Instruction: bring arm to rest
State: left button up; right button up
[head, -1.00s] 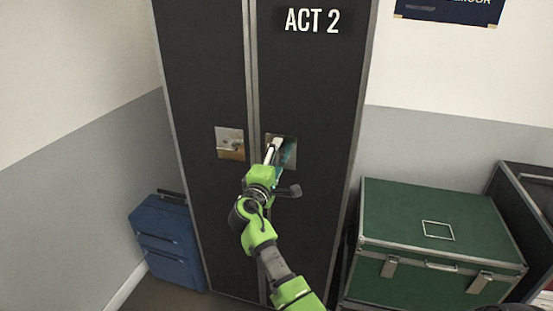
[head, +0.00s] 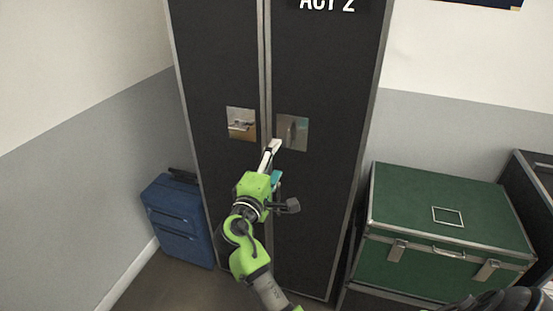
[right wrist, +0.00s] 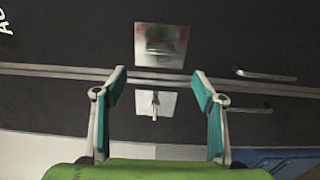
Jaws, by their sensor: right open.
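My right gripper (head: 275,161) is open and empty in front of the tall black wardrobe case (head: 322,190), below its right handle plate (head: 293,133). In the right wrist view its two teal-padded fingers (right wrist: 160,84) stand wide apart with nothing between them. Beyond the fingers, that view shows the right door's plate (right wrist: 160,46) and the left door's plate (right wrist: 155,103), either side of the seam. The left handle plate also shows in the head view (head: 241,124). Both doors look shut. My left gripper is not in view.
A blue suitcase (head: 177,222) stands left of the wardrobe by the grey wall. A green trunk (head: 440,210) with metal edges stands to the right, beside another dark case (head: 540,185). Some floor shows between the suitcase and wardrobe.

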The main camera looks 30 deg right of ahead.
dwell(0.3)
jog(key=w+a+f+n+y, duration=0.1)
jog(key=a+f+y, duration=0.15)
jog(key=f, duration=0.65)
jog(key=a+f+n+y, duration=0.1)
jog(key=a+f+y, duration=0.15)
jog(key=f, duration=0.75)
jog(key=s+a+f+g+y, duration=0.2)
jog(key=s+f, duration=0.3)
jog(key=f, duration=0.6)
jog(key=s+a+f+g+y, duration=0.1)
jog(key=s+a+f+y, duration=0.3)
jog(key=f, duration=0.8)
jog(key=s+f+m+g+y, duration=0.1)
jog(key=s+f+m+g, duration=0.1)
jog(key=s+f, duration=0.65)
jog(key=s+f+m+g+y, duration=0.15)
jog(key=s+f, duration=0.45)
jog(key=s, duration=0.6)
jog(key=s+f+m+g, duration=0.1)
jog(key=s+f+g, duration=0.1)
jog(key=s+f, duration=0.7)
jog(key=s+f+m+g, duration=0.1)
jog(key=s+m+g, duration=0.1)
jog(key=s, duration=1.4)
jog(key=shift+d+f+m, duration=0.2)
jog(key=shift+d+m, duration=0.15)
jog(key=shift+m, duration=0.3)
jog(key=shift+c, duration=0.4)
